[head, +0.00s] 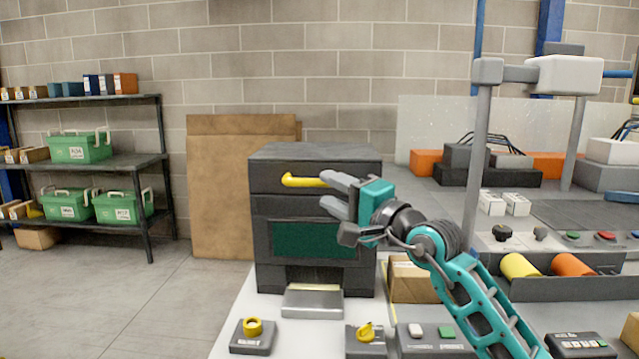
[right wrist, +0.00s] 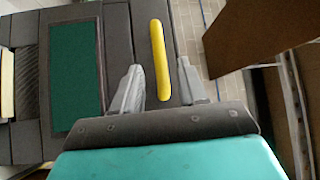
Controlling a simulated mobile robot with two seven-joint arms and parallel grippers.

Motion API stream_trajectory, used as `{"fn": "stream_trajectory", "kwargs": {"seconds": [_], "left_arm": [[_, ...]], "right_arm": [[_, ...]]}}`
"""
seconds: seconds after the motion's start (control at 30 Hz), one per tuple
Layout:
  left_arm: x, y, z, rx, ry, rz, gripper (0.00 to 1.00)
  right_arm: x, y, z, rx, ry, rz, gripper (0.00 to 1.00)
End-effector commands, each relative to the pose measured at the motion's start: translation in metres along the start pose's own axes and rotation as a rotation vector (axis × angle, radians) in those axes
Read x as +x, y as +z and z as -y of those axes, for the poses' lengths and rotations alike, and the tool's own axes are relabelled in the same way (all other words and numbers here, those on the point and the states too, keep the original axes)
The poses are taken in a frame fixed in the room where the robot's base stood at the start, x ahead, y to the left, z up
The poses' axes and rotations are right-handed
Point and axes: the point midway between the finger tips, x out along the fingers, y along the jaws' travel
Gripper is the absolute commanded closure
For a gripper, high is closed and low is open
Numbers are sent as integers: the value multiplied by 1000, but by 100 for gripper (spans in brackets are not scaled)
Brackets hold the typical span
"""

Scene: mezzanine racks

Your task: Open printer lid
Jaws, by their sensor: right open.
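The printer (head: 262,220) is a dark grey box with a green front panel, standing on the light bench. Its yellow handle (head: 303,181) runs across the upper front, below the lid top (head: 315,152). My right gripper (head: 332,192) is open in front of the printer, by the handle's right end. In the right wrist view the yellow handle (right wrist: 160,60) stands upright in the picture, its lower end between the two fingers of the right gripper (right wrist: 160,88). I cannot tell whether the fingers touch it. The lid looks shut. My left gripper is not in view.
A metal tray (head: 312,303) sticks out below the printer. Small boxes with yellow knobs (head: 252,338) stand on the bench in front. A cardboard box (head: 410,281) and a metal frame post (head: 478,150) are to the right. Shelves with green bins (head: 80,148) stand far left.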

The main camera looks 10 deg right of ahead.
Motion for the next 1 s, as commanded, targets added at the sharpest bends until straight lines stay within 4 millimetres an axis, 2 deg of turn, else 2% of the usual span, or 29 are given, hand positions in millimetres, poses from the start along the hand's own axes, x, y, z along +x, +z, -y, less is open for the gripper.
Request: {"fn": "stream_trajectory", "kwargs": {"seconds": [0.1,0.3,0.67,1.0], "left_arm": [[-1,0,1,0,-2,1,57],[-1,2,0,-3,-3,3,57],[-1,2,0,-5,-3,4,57],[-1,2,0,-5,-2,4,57]], "right_arm": [[19,1,1,2,-2,1,58],[36,0,0,2,-1,1,58],[39,0,0,2,-1,1,58],[39,0,0,2,-1,0,88]]}}
